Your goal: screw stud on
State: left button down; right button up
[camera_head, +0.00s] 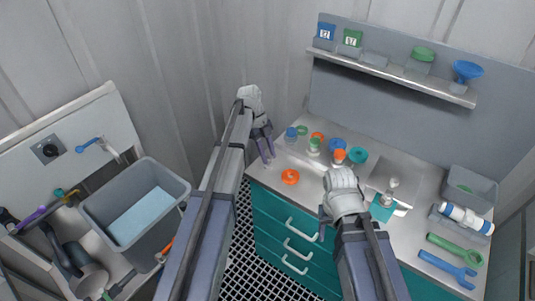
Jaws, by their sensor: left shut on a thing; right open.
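My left gripper (267,160) is at the left end of the counter (311,181), beside its front left edge, pointing down. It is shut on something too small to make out. My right gripper (340,192) is over the front of the counter, left of a teal block (381,209). It is open, with its fingers mostly hidden by my wrist. A small grey-white fitting (392,185) stands up by the teal block. I cannot tell whether it is the stud. A white cylinder with blue bands (466,218) lies at the right.
Orange, blue, green and teal round parts (290,176) stand on the counter's left half. A grey bin (469,187), green wrench (455,249) and blue wrench (447,268) are at the right. A shelf (390,71) runs behind. A grey tub (137,212) is far left.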

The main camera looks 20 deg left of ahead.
aim_at(268, 156)
pick_arm(q)
jog(key=c, duration=0.9)
grip_release()
jog(key=shift+s+d, duration=0.2)
jog(key=shift+s, duration=0.35)
jog(key=o, duration=0.3)
jog(key=shift+s+r, duration=0.1)
jog(key=shift+r, duration=0.1)
jog(key=shift+o, duration=0.8)
jog(key=shift+w+a+f, duration=0.1)
jog(key=shift+w, duration=0.1)
notch_tip(268, 156, up, 5)
jog(key=p, duration=0.4)
jog(key=shift+w+p, duration=0.1)
jog(key=shift+p, duration=0.3)
jog(key=shift+f, duration=0.15)
jog(key=shift+f, duration=0.1)
